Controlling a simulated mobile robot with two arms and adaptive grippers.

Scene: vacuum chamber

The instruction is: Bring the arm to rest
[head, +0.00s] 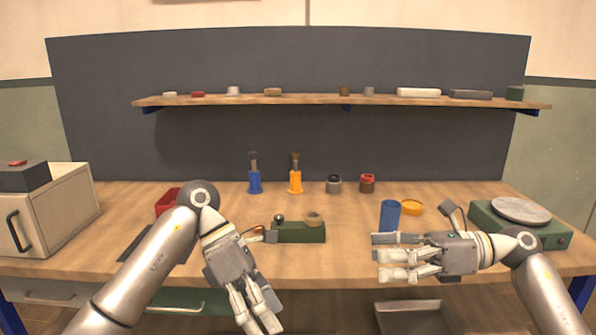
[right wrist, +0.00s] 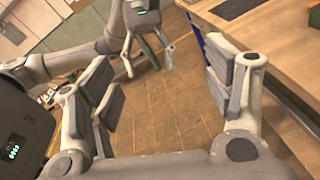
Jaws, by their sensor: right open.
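My right gripper (head: 385,256) is in front of the right half of the workbench (head: 345,262), its fingers pointing left.
A blue cylinder (head: 390,215) and a yellow ring (head: 412,207) stand behind my right gripper, near a green device with a round plate (head: 520,210). A green block (head: 300,233) sits mid-bench. A cream box (head: 60,215) is at left. A shelf (head: 330,100) spans the back.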

